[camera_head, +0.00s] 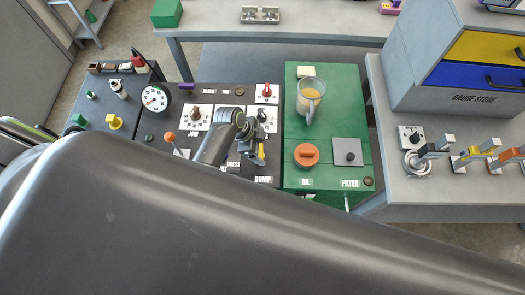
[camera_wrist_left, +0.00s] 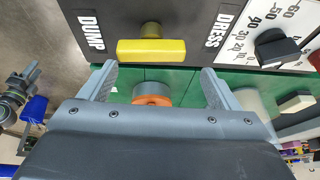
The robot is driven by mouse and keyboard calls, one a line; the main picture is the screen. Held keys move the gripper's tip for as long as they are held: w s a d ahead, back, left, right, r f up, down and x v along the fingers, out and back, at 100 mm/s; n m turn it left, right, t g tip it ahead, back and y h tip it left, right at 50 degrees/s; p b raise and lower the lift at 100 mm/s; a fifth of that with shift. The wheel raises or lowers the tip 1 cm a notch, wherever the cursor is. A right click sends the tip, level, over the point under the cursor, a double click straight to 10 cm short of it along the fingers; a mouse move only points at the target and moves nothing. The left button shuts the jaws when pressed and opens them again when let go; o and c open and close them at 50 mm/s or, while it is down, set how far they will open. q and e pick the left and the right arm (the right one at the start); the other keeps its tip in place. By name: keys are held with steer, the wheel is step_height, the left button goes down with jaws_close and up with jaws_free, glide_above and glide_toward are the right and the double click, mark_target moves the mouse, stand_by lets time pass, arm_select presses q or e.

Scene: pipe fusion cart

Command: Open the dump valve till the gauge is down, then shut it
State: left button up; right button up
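The dump valve's yellow bar handle (camera_wrist_left: 152,49) is on the dark panel beside the DUMP label in the left wrist view. Its bar lies crosswise, along the line between my fingertips. My left gripper (camera_wrist_left: 158,68) is open, with a finger toward each end of the handle and no visible contact. In the head view the left gripper (camera_head: 258,142) is over the front right of the dark panel, with a bit of the yellow handle (camera_head: 262,151) showing beside it. The round white gauge (camera_head: 155,98) stands at the panel's left; its reading is too small to tell. My right gripper is not in view.
The dark panel (camera_head: 210,92) carries dials and an orange-topped lever (camera_head: 169,136) near my left arm. A green cabinet (camera_head: 325,135) with a jug (camera_head: 311,98) and orange cap (camera_head: 306,154) adjoins on the right. My arm hides the foreground.

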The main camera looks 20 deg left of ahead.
arm_select(q)
steer(key=shift+s+a+f, duration=0.15)
steer(key=shift+a+f, duration=0.45)
steer(key=shift+a, duration=0.25)
steer(key=shift+w+r, duration=0.2)
steer(key=shift+r, duration=0.1)
steer(key=shift+w+a+r, duration=0.2)
steer(key=shift+a+r, duration=0.1)
steer(key=shift+r, duration=0.25)
steer(key=v, duration=1.8)
steer(key=shift+w+d+r, duration=0.15)
steer(key=shift+w+r, duration=0.1)
steer(key=shift+r, duration=0.1)
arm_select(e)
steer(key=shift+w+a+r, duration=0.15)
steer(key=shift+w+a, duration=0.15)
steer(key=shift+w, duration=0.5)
